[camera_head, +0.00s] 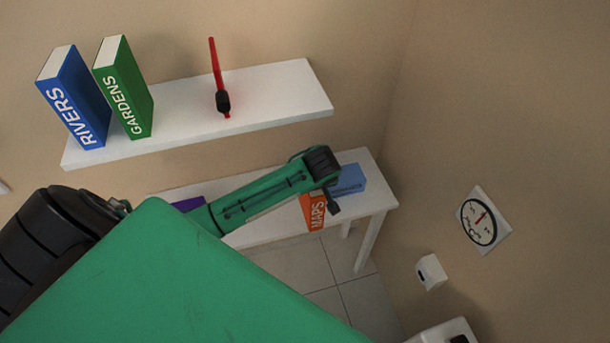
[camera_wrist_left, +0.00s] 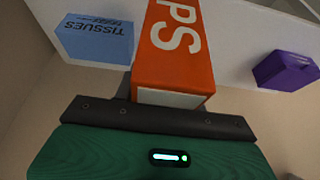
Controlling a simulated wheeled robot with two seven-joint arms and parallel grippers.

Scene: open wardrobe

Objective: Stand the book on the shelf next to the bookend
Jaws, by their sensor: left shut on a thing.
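My left gripper (camera_head: 326,193) is shut on the orange MAPS book (camera_head: 314,214), over the low white table; the hand partly hides the book. The book also shows in the left wrist view (camera_wrist_left: 178,50), extending away from the dark jaw edge. I cannot tell whether it touches the table. The thin red bookend (camera_head: 215,62) stands on the white wall shelf (camera_head: 275,90), right of its middle, with a small black object (camera_head: 223,101) at its front. My right gripper is not in view.
Blue RIVERS (camera_head: 75,98) and green GARDENS (camera_head: 124,88) books stand at the shelf's left; bare shelf lies between GARDENS and the bookend. On the table (camera_head: 375,193) are a blue tissue box (camera_head: 350,180) and a purple object (camera_head: 188,204). A clock (camera_head: 480,221) hangs right.

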